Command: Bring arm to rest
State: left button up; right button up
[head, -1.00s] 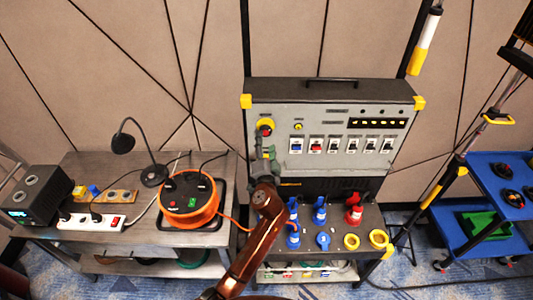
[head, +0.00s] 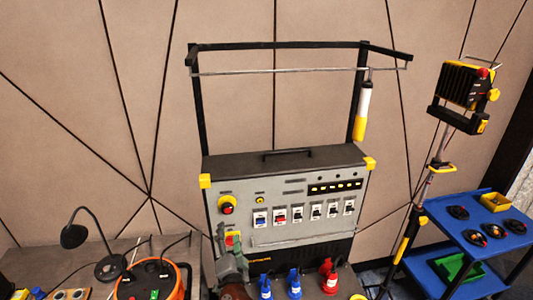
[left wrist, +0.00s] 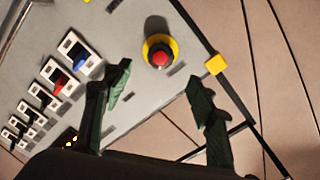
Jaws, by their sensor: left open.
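My left gripper (head: 231,250) is in front of the lower left part of the grey control panel (head: 295,235). In the left wrist view its two dark green fingers (left wrist: 160,88) are spread apart with nothing between them. The red stop button on its yellow ring (head: 227,206) is above the gripper in the head view. It also shows beyond the fingertips in the left wrist view (left wrist: 160,55), apart from them. The brownish arm link behind the gripper is cut by the bottom edge. My right gripper is not in view.
An orange cable reel (head: 150,280) and a black desk lamp (head: 75,236) are on the left bench. Blue plugs (head: 294,283) and a red plug (head: 330,277) stand below the panel. A blue cart (head: 470,232) and a work light (head: 465,88) are at right.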

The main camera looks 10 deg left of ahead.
pick_arm(q)
jog(key=s+a+f+n+g, duration=0.3)
jog(key=s+a+f+g, duration=0.1)
jog(key=s+a+f, duration=0.6)
jog(key=s+a+f+n+g, duration=0.3)
jog(key=s+a+f, duration=0.2)
jog(key=s+f, duration=0.45)
jog(key=s+f+n+g+h, duration=0.1)
jog(key=s+f+g+h, duration=0.15)
jog(key=s+f, duration=0.65)
jog(key=s+f+n+g+h, duration=0.15)
jog(key=s+g, duration=0.25)
jog(key=s, duration=1)
notch_tip(320, 180, down, 32)
jog(key=s+r+m+g+b, duration=0.1)
jog(key=b, duration=0.1)
jog(key=s+f+g+b, duration=0.1)
jog(key=s+f+b, duration=0.1)
jog(key=s+f, duration=1.8)
jog(key=shift+d+f+m+g+h, duration=0.35)
jog(key=shift+d+f+m+h, duration=0.1)
jog(key=shift+f, duration=0.2)
